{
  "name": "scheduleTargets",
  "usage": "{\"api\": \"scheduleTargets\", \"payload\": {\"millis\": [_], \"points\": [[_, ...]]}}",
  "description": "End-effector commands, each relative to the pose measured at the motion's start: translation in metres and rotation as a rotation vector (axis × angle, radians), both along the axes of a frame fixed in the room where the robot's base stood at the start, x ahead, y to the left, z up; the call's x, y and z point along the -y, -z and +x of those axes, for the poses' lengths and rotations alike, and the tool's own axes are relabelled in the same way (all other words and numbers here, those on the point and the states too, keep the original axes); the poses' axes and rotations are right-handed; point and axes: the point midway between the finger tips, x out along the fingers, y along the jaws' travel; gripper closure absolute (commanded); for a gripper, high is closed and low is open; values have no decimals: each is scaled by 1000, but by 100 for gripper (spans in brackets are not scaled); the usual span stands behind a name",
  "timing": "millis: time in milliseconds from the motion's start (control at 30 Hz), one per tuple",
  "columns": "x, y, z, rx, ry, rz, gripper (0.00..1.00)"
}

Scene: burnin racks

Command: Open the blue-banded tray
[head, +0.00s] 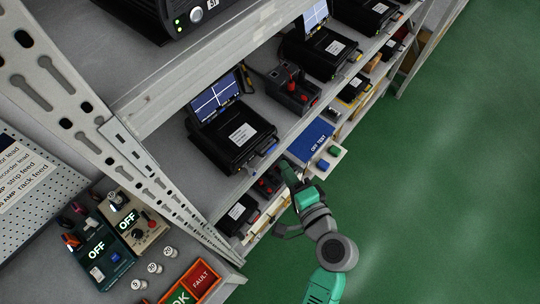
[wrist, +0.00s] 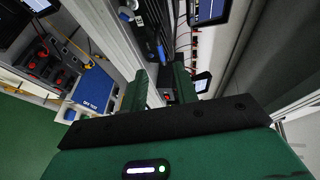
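A blue panel lettered OFF TEST (head: 311,139) lies on a pale surface at the rack's front edge; it also shows at the left of the wrist view (wrist: 93,88). I cannot make out for certain a blue band on a tray front. My gripper (head: 289,174), green and dark, is at the rack's front edge, just below the blue panel in the head view. In the wrist view its two green fingers (wrist: 162,92) stand apart with nothing seen held between them. My gripper hides part of the shelf front behind it.
Black cases (head: 233,134) with screens fill the shelves. A red-and-black switch box (head: 292,92) stands between cases. A perforated steel upright (head: 75,90) crosses the left. A bench with OFF boxes (head: 125,222) and a FAULT bin (head: 203,281) is lower left. Green floor (head: 440,190) is clear.

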Motion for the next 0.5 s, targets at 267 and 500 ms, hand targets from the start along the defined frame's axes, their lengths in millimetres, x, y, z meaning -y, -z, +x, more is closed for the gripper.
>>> {"api": "scheduleTargets", "payload": {"millis": [267, 500], "points": [[-25, 9, 45, 1, -4, -4, 70], [-33, 13, 60, 1, -2, -5, 70]]}}
